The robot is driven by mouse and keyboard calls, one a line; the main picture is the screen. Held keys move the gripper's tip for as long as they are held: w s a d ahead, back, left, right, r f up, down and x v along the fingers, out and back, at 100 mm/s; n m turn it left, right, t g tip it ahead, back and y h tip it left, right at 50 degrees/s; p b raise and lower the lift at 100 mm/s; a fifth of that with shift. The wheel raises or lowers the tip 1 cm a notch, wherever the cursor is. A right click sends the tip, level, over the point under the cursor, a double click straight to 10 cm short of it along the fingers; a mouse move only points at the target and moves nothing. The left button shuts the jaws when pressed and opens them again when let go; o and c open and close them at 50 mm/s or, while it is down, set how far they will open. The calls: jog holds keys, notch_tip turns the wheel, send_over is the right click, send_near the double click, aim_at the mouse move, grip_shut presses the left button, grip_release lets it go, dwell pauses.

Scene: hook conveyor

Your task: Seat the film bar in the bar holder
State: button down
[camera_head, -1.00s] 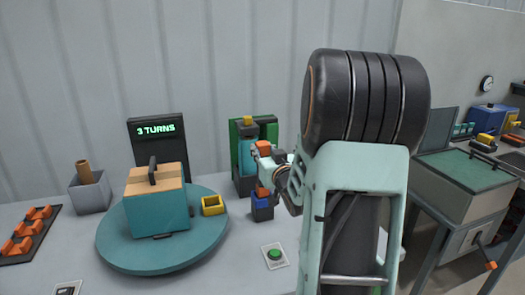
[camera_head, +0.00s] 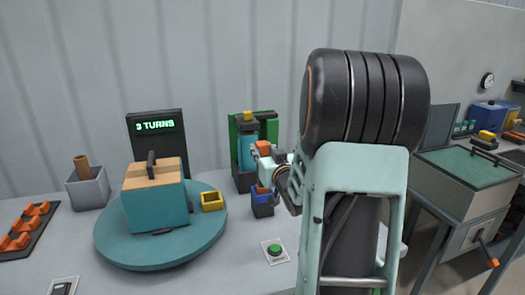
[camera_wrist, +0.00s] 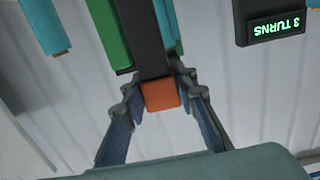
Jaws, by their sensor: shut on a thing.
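My gripper (camera_head: 264,158) is shut on a small orange block (camera_wrist: 161,95), most likely the film bar's end. The orange block also shows in the head view (camera_head: 264,146), in front of the green and black stand. A blue open-topped holder (camera_head: 263,208) stands on the table just below my gripper, probably the bar holder. An orange piece (camera_head: 261,188) shows at its top. I cannot tell whether that piece joins the orange block in my fingers. The fingers hide part of the space between them.
The green stand (camera_head: 265,120) with a teal roll (camera_head: 246,158) is close behind. A teal turntable (camera_head: 125,250) carries a box (camera_head: 157,205) and a yellow bracket (camera_head: 212,201) to the left. A green button (camera_head: 275,249) is in front. A screen (camera_head: 156,125) reads 3 TURNS.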

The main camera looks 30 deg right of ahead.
jog(key=shift+f+b, duration=0.6)
jog(key=c, duration=1.5)
grip_release()
jog(key=shift+o, duration=0.2)
jog(key=v, duration=1.2)
